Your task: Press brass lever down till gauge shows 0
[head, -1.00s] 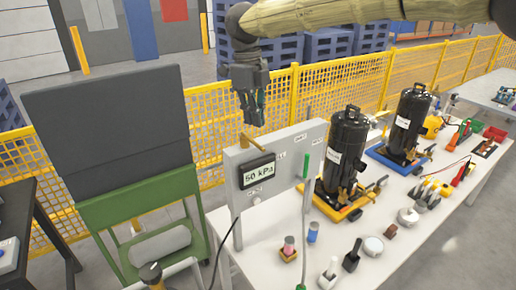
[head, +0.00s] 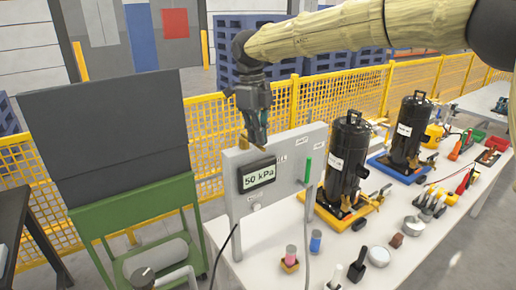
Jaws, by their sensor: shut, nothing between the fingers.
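The gauge (head: 258,177) is a dark-framed display on a light grey panel (head: 288,185), and it reads 50 kPa. The brass lever (head: 244,141) shows as a small piece at the panel's top edge, left of my fingertips; most of it is hidden. My gripper (head: 258,139) is shut and empty, pointing down at the top of the panel, just above the gauge. I cannot tell whether the fingers touch the lever.
A green handle (head: 308,169) stands on the panel's right side. Black compressors (head: 345,155) stand to the right on the white table (head: 410,262), among small parts. A green cart with a dark board (head: 120,135) is at left. Yellow mesh fencing (head: 290,95) runs behind.

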